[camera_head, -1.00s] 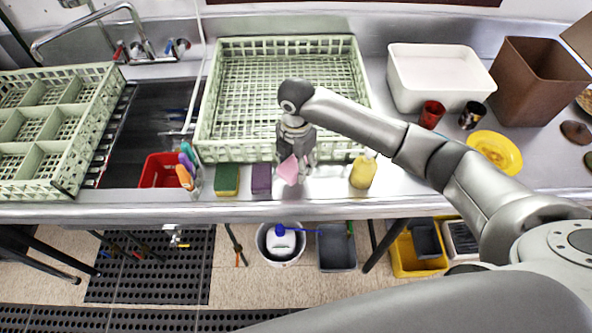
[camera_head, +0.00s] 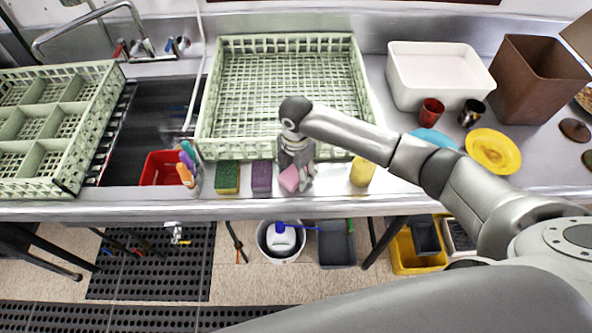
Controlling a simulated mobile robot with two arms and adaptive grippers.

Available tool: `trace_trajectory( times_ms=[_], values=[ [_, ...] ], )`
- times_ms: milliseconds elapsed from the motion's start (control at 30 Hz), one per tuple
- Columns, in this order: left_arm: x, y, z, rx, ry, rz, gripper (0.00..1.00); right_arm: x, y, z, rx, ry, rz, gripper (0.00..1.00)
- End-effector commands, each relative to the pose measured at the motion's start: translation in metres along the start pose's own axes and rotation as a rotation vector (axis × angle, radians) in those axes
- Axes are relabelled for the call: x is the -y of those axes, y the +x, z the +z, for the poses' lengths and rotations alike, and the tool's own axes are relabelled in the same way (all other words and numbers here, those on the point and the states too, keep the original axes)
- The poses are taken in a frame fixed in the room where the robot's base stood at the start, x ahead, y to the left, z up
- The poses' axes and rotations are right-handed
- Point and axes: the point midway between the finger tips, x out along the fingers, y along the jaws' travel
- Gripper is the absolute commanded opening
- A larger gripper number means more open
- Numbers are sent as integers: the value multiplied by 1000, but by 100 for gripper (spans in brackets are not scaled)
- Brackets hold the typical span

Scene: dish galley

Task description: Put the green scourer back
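The green scourer (camera_head: 227,177) is a green block with a yellow lower part. It rests on the steel counter's front strip, left of a purple sponge (camera_head: 262,176). My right gripper (camera_head: 297,180) points down at the counter, just right of the purple sponge and apart from the green scourer. A pink sponge (camera_head: 289,179) sits tilted at its fingers, and they appear shut on it. Whether the pink sponge touches the counter is hard to tell. My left gripper is out of view.
A pale green rack (camera_head: 210,140) stands behind the sponges. A yellow bottle (camera_head: 362,171) stands right of my gripper. A yellow plate (camera_head: 494,151), blue plate (camera_head: 434,138) and cups (camera_head: 431,110) lie right.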

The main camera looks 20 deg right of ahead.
Motion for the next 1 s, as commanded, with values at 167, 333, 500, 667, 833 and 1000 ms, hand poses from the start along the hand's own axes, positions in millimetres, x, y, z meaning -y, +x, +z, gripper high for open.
trace_trajectory(
  times_ms=[167, 333, 500, 667, 833, 1000],
  values=[
    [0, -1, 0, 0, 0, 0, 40, 0, -2, 0, 0, 0, 1, 58],
    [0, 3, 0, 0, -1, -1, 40, -2, -19, 1, 1, 0, 5, 58],
    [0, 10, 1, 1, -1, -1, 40, -2, -55, 0, 1, -1, 6, 58],
    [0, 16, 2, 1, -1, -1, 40, -2, -88, 1, 2, 0, 5, 58],
    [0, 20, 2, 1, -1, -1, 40, -1, -113, 0, 0, 1, 3, 58],
    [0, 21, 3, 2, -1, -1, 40, 0, -123, 0, 0, 1, 0, 58]
  ],
)
